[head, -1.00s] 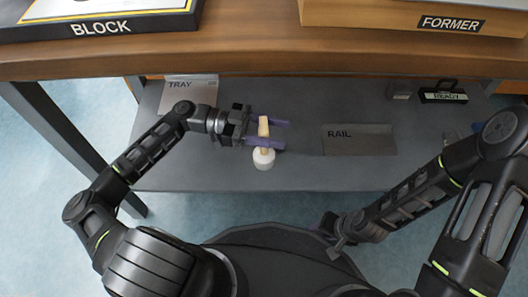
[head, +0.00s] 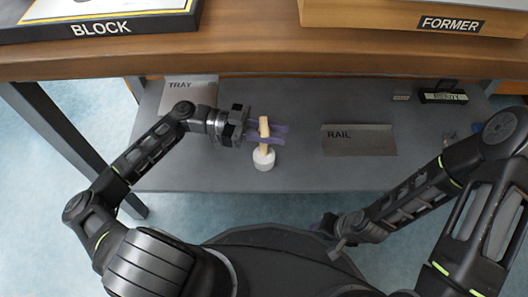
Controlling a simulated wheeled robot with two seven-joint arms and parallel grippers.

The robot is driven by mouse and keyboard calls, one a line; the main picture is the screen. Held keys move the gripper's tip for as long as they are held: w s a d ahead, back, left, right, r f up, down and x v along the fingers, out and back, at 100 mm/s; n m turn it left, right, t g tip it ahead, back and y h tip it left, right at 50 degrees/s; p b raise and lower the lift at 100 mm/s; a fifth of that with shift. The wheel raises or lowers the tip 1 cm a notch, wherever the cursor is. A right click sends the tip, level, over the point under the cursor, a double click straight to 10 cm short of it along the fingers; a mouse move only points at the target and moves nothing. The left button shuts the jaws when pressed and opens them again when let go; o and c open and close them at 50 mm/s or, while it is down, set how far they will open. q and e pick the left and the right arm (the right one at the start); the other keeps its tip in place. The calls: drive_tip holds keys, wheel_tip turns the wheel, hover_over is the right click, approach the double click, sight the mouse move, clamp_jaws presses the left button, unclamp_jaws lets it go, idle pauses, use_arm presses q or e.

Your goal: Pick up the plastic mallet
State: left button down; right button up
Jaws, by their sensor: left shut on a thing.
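The plastic mallet has a white head (head: 264,158) and a tan handle (head: 264,127). It stands upright over the grey lower shelf (head: 300,172), with its head at the bottom. My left gripper (head: 267,133) reaches in from the left, and its purple fingers are shut on the handle. I cannot tell whether the head touches the shelf. My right gripper (head: 336,246) is low in the view near my base, far from the mallet; its jaws are too unclear to tell.
A TRAY-labelled holder (head: 190,92) stands at the shelf's back left. A RAIL-labelled holder (head: 358,140) stands right of the mallet. A dark labelled item (head: 443,97) is at the back right. The wooden tabletop (head: 250,50) overhangs the shelf's back.

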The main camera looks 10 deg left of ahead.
use_arm(q)
drive_tip(key=shift+r, duration=0.15)
wheel_tip(320, 180, up, 10)
drive_tip(key=p, duration=0.4)
idle(0.8)
